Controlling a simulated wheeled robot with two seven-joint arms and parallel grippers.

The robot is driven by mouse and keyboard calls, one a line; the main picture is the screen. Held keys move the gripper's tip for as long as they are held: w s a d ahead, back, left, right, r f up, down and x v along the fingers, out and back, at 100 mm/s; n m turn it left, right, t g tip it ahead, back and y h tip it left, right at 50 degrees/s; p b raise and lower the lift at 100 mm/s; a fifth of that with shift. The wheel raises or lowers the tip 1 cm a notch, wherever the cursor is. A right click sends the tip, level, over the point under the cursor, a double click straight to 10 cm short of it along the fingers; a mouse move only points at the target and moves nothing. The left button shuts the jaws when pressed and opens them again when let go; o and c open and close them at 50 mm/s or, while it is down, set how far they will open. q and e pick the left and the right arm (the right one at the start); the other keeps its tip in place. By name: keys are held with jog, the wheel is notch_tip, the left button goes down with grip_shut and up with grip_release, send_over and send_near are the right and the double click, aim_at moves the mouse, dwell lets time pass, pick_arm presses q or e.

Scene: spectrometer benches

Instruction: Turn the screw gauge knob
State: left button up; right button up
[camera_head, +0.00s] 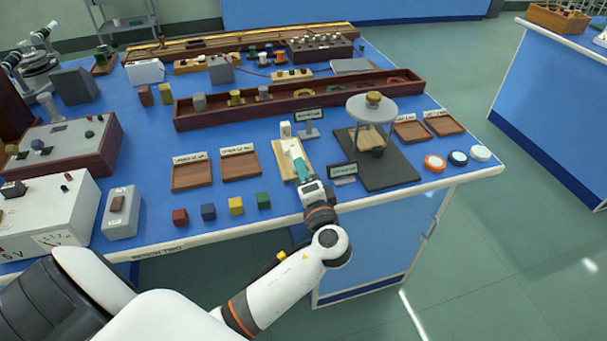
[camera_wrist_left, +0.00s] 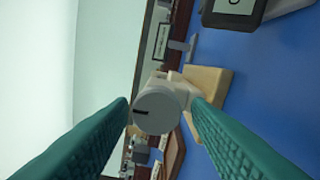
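The screw gauge (camera_head: 293,150) is a pale device on a light wooden block (camera_head: 277,160) near the front edge of the blue bench. Its round grey-white knob (camera_wrist_left: 156,112), with a dark slot mark on its end, faces the camera in the left wrist view. My left gripper (camera_head: 300,168), with teal fingers, reaches in from the front at the gauge. It also shows in the left wrist view (camera_wrist_left: 163,108), open, with one finger on each side of the knob. A gap shows at the left finger; contact at the right finger cannot be told. My right gripper is out of view.
A black mat (camera_head: 399,170) with a round-topped stand (camera_head: 372,109) lies to the right. Wooden trays (camera_head: 192,176) and several coloured cubes (camera_head: 236,205) are to the left. A long wooden box (camera_head: 300,105) lies behind.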

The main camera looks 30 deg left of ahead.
pick_arm(q)
jog(key=shift+o, duration=0.4)
jog(key=shift+r, duration=0.1)
jog(key=b+v, duration=0.1)
jog(key=v, duration=1.1)
jog(key=shift+b, duration=0.3)
jog(key=shift+w, duration=0.1)
